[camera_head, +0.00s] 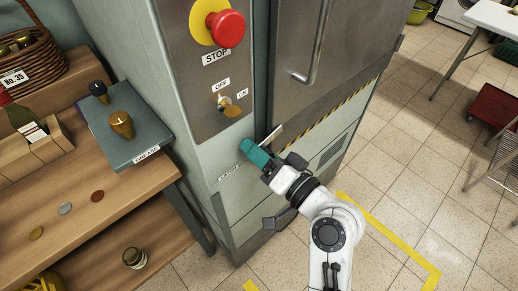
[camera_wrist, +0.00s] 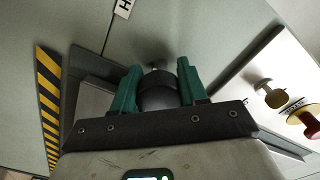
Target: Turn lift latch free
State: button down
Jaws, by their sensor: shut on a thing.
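The lift latch (camera_wrist: 158,97) shows in the wrist view as a dark rounded grip between two green fingers. My gripper (camera_wrist: 158,80) is shut on it, with a finger on each side. In the head view my gripper (camera_head: 256,155) reaches the lower front of the grey-green cabinet (camera_head: 235,205), beside a small white label (camera_head: 229,173). There the green fingers hide most of the latch, and its turn angle cannot be told. A pale bar (camera_head: 272,133) sticks out just above the fingers.
A control panel with a red stop button (camera_head: 225,28) and an off/on key switch (camera_head: 229,105) is above my gripper. A steel door with a handle (camera_head: 316,45) is to its right. A wooden bench (camera_head: 110,200) stands left.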

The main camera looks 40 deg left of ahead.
jog(key=shift+w+n+b, duration=0.1)
jog(key=shift+n+b, duration=0.3)
jog(key=shift+b, duration=0.2)
jog(key=n+b, duration=0.8)
jog(key=b, duration=0.3)
jog(key=n+b, duration=0.9)
jog(key=b, duration=0.2)
jog(key=shift+s+r, duration=0.2)
jog(key=shift+s+a+n, duration=0.1)
jog(key=shift+s+n, duration=0.05)
jog(key=shift+n, duration=0.25)
jog(key=c, duration=0.6)
grip_release()
jog(key=shift+a, duration=0.1)
jog(key=shift+f, duration=0.1)
jog(key=shift+d, duration=0.45)
jog(key=d, duration=1)
jog(key=shift+s+p, duration=0.35)
